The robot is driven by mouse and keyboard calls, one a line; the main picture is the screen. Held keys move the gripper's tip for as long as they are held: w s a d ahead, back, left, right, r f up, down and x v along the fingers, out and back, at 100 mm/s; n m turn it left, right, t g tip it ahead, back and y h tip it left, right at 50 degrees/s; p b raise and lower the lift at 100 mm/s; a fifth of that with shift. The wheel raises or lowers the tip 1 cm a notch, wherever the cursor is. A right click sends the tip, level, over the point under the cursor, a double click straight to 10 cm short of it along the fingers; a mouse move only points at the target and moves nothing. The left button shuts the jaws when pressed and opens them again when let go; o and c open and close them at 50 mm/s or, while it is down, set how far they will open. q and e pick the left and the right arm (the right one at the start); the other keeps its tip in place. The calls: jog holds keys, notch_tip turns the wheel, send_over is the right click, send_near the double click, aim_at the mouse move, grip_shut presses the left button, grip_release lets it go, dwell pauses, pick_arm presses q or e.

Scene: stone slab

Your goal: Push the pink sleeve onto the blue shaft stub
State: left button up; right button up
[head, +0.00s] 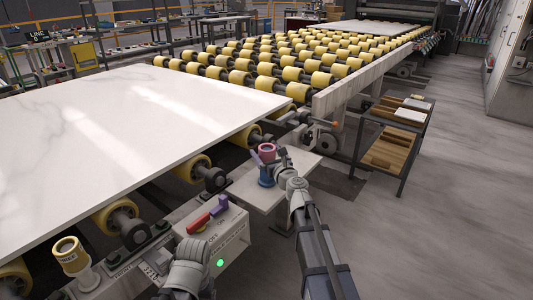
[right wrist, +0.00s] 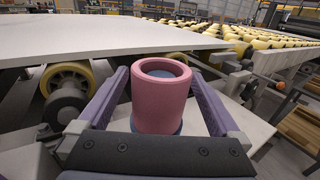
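Blue of the shaft stub (right wrist: 181,129) shows just below the sleeve's lower edge, and a bluish surface shows inside the bore. My right gripper (right wrist: 159,76) is open, with one purple finger on each side of the sleeve and gaps between. In the head view my right gripper (head: 275,164) is small and partly hidden. My left gripper's fingers do not show.
A white stone slab (head: 120,110) lies on yellow rollers to the left. A control box (head: 222,232) with a red and purple switch and green light stands nearer. A shelf cart (head: 395,140) stands right. Open floor lies at the right.

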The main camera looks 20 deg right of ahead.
aim_at(271, 157)
jog(key=s, duration=0.5)
jog(key=s+d, duration=0.1)
jog(key=s, duration=0.1)
jog(key=shift+s, duration=0.4)
jog(key=shift+w, duration=0.15)
jog(key=w, duration=0.5)
jog(key=w+a, duration=0.1)
jog(key=w, duration=0.2)
jog(key=shift+s+r+p, duration=0.25)
jog(key=shift+r+p, duration=0.2)
jog(key=shift+r, duration=0.05)
jog(key=shift+f, duration=0.1)
